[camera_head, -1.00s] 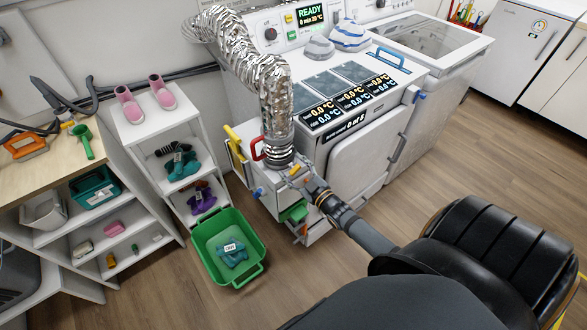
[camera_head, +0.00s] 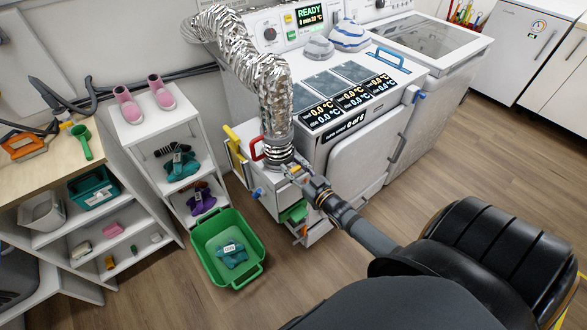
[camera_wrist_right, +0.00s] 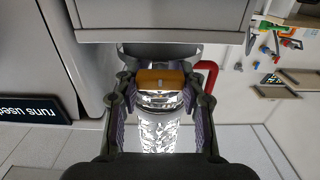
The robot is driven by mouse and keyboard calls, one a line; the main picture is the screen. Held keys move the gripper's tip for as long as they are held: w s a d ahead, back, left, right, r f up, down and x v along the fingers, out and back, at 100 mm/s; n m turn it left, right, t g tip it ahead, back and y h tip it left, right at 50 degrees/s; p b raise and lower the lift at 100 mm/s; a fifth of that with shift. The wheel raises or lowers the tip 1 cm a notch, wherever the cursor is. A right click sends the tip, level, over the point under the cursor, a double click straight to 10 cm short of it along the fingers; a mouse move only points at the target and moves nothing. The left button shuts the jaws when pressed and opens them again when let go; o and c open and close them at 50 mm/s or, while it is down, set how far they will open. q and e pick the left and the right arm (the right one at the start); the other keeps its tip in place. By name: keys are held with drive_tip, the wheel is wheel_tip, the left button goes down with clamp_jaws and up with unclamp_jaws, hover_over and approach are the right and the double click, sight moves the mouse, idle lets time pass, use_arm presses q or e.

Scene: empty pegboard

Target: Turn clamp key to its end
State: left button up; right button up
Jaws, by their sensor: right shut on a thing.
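The clamp key is an orange-yellow tab (camera_wrist_right: 160,78) between the fingers in the right wrist view, in front of a metal band and the silver hose (camera_wrist_right: 157,130). My right gripper (camera_wrist_right: 160,92) is shut on it, one finger on each side. In the head view my right gripper (camera_head: 291,172) is at the lower end of the silver hose (camera_head: 277,100), by its dark collar. The gripper mostly hides the key there.
A red handle (camera_head: 257,148) stands close left of the hose collar, and the white machine (camera_head: 370,150) close right. A green bin (camera_head: 262,268) is on the floor below. A white shelf (camera_head: 130,125) stands to the left. The floor at front right is clear.

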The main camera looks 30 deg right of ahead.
drive_tip(key=o, duration=1.2)
drive_tip(key=shift+c, duration=0.2)
drive_tip(key=s, duration=1.2)
drive_tip(key=shift+d, duration=0.45)
